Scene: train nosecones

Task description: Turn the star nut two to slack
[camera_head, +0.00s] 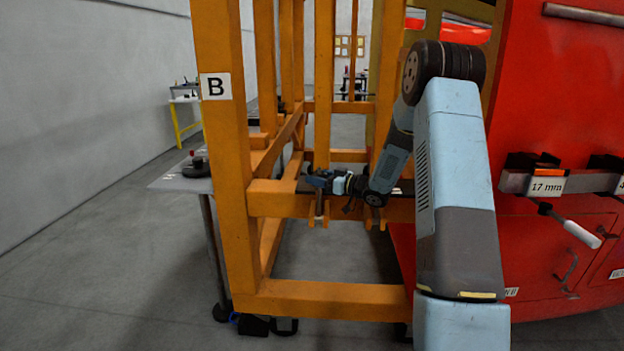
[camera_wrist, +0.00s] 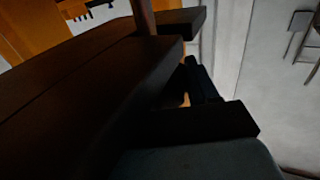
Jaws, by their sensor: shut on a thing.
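My gripper (camera_head: 318,181) is at the orange frame's middle cross beam, reaching in from the right at the top of a slim upright bolt (camera_head: 319,207). It is shut on a small dark part there, which I take to be a star nut (camera_wrist: 200,80); its shape is mostly hidden by the fingers and shadow. In the wrist view, two dark finger-like blocks lie above and below this part, and a brown rod (camera_wrist: 143,16) stands behind. A second bolt (camera_head: 375,215) stands further right along the beam. I cannot read which nut is number two.
The orange frame (camera_head: 225,135) has a post marked B and several uprights around my arm. A red cabinet (camera_head: 555,100) with a 17 mm holder (camera_head: 546,186) stands close at right. A small grey table (camera_head: 170,185) carries a dark object at left. Floor at left is clear.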

